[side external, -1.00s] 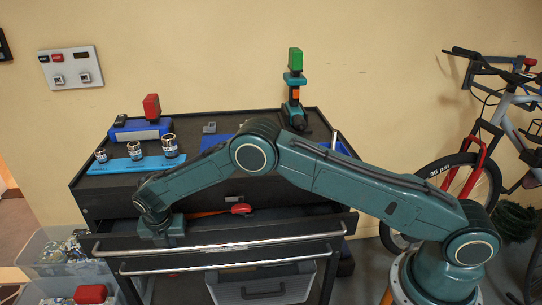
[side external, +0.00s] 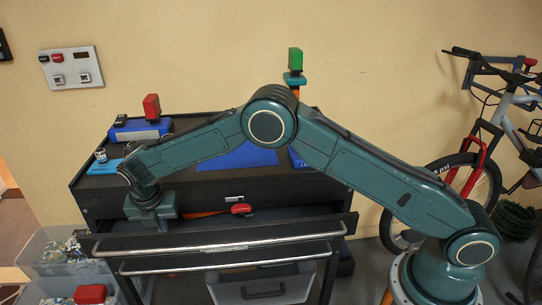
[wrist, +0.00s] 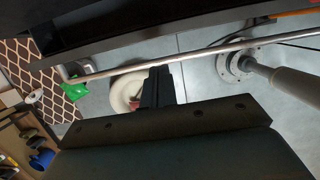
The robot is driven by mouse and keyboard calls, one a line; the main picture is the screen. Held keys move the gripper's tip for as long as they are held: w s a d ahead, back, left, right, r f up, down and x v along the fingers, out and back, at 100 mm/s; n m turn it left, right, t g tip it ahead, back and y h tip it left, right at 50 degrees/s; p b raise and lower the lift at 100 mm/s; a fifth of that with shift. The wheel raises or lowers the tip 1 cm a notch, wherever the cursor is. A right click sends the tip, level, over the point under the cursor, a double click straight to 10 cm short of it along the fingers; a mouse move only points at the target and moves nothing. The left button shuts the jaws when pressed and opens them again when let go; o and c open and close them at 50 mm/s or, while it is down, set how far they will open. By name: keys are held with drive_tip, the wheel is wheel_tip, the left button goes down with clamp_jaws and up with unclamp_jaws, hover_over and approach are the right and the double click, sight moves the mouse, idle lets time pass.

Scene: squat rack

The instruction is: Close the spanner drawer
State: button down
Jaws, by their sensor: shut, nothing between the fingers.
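The spanner drawer (side external: 290,232) is the open top drawer of the dark tool cabinet, pulled out toward the front. A red-tipped orange tool (side external: 238,209) lies in it. Its silver bar handle (side external: 215,248) runs along the front; a silver bar also crosses the wrist view (wrist: 205,52). My gripper (side external: 163,228) is at the left part of the drawer, just above its front edge in the side view. In the wrist view my gripper's fingers (wrist: 158,84) are together and empty, with the tips near the bar. I cannot tell whether they touch it.
A second bar handle (side external: 215,267) sits below. A blue-and-red tool (side external: 140,130) and a blue mat (side external: 245,156) are on the cabinet top. Clear bins (side external: 62,252) stand at the left, a bicycle (side external: 490,150) at the right.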

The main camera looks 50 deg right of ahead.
sight(155, 232)
drive_tip(key=shift+t+h, duration=0.6)
drive_tip(key=a, duration=0.1)
drive_tip(key=w+a, duration=0.1)
drive_tip(key=a, duration=0.1)
drive_tip(key=w+a, duration=0.1)
drive_tip(key=shift+a+r, duration=0.1)
drive_tip(key=shift+a, duration=0.05)
drive_tip(key=shift+x, duration=5)
drive_tip(key=shift+w+d, duration=1.3)
